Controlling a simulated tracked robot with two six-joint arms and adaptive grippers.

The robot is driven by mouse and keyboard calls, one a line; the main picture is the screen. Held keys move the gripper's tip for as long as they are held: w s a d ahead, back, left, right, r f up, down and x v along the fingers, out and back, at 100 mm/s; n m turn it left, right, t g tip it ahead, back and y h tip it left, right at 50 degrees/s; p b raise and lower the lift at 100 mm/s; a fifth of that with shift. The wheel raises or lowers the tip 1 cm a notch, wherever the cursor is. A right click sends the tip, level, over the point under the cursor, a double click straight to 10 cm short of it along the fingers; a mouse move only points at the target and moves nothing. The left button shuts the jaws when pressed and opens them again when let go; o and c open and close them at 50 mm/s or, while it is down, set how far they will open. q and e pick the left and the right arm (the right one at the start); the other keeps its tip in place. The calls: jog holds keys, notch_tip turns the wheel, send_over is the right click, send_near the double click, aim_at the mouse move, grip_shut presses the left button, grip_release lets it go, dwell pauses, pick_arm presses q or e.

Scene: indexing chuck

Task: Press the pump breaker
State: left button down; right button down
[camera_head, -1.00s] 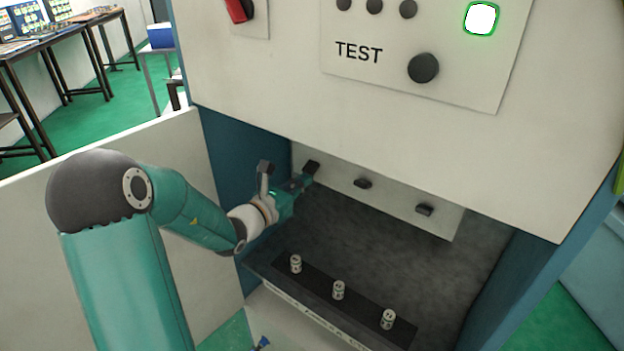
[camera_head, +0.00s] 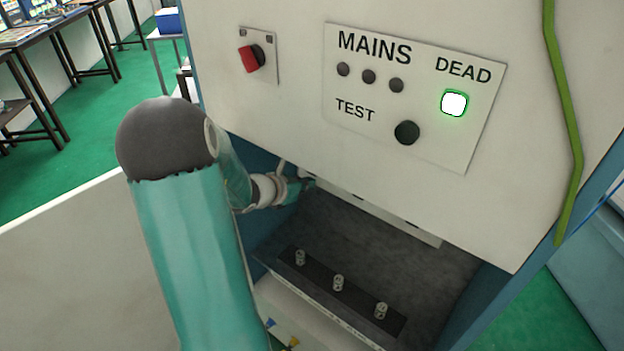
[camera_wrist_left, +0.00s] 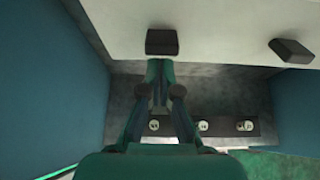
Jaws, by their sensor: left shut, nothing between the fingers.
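My left gripper (camera_head: 306,183) reaches into the open bay of the cabinet, under its front panel. In the left wrist view its fingers (camera_wrist_left: 159,70) are shut and empty. Their tips lie just below a dark block-shaped breaker (camera_wrist_left: 161,41) on a pale panel (camera_wrist_left: 225,25); I cannot tell whether they touch it. A second dark breaker (camera_wrist_left: 291,51) sits further right, tilted in the picture. No label shows on either, so I cannot tell which is the pump breaker. In the head view the cabinet front hides the breakers. My right gripper is out of view.
The cabinet front carries a red switch (camera_head: 252,58) and a MAINS/DEAD/TEST panel (camera_head: 450,145) with a lit white lamp (camera_head: 453,104) and a dark knob (camera_head: 407,132). Three small cylinders stand on a dark strip (camera_head: 320,277) at the bay's front. A blue wall (camera_wrist_left: 45,85) bounds the bay's left.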

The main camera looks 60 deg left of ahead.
pick_arm(q)
jog(key=shift+r+p, duration=0.5)
jog(key=shift+r, duration=0.35)
jog(key=shift+r, duration=0.1)
jog(key=s+d, duration=0.6)
jog(key=s, duration=0.5)
jog(key=shift+s, duration=0.4)
